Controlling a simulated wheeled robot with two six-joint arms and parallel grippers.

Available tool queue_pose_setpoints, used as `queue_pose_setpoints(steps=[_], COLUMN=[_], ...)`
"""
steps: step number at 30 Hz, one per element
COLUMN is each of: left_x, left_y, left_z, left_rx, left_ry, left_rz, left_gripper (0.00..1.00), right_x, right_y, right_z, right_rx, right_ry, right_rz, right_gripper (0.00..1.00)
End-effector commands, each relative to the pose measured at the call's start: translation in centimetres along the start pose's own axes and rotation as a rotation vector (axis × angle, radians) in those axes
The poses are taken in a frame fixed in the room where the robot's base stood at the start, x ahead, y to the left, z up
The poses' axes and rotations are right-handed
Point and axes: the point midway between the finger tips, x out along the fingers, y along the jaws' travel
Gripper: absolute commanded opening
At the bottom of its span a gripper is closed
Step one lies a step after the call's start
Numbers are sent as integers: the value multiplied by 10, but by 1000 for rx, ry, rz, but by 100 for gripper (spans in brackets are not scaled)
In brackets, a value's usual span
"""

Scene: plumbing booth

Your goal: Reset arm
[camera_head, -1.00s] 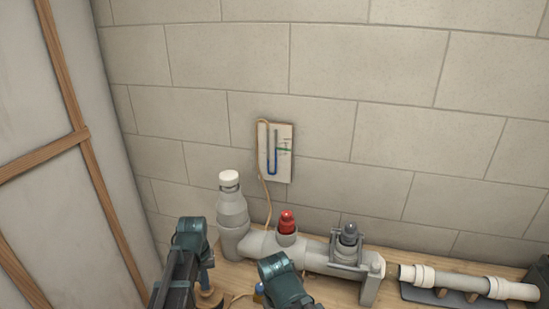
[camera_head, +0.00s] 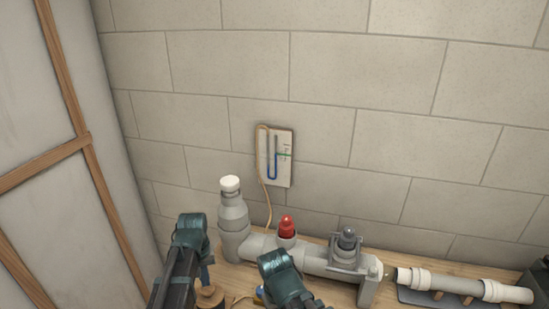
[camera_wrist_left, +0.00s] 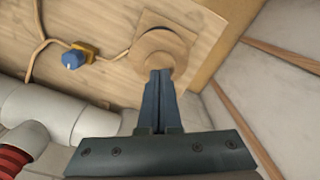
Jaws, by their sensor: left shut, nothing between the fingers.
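My left gripper (camera_wrist_left: 160,78) is shut and empty, its dark fingers pressed together. In the left wrist view its tips overlap the edge of a round wooden piece (camera_wrist_left: 168,44) on a square wooden base; I cannot tell whether they touch it. In the head view my left arm comes up at the bottom left, and the wooden piece (camera_head: 210,296) shows just right of it. A dark teal link of my right arm shows at the bottom centre. My right gripper is not in view.
A grey pipe assembly (camera_head: 318,262) with a red cap (camera_head: 286,226) and a white-capped upright bottle-like part (camera_head: 232,215) lies along the wall. A second pipe (camera_head: 460,284) is at right. A gauge board (camera_head: 283,176) hangs on the wall. A blue-and-yellow fitting (camera_wrist_left: 76,56) sits on a cord.

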Motion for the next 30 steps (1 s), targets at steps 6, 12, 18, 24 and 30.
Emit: queue_pose_setpoints(steps=[6,12,18,24,30], left_x=[0,0,0,-1,-1], left_y=[0,16,58,75,78], left_z=[0,26,106,154,159], left_rx=[0,69,316,479,509], left_ry=[0,-5,-22,-31,-33], left_rz=[0,-12,-65,-102,-109], left_gripper=[0,0,0,0,0], right_x=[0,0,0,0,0], right_y=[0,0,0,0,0], right_z=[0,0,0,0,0], right_rx=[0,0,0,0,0], right_ry=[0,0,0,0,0], right_rz=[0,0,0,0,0], right_gripper=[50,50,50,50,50])
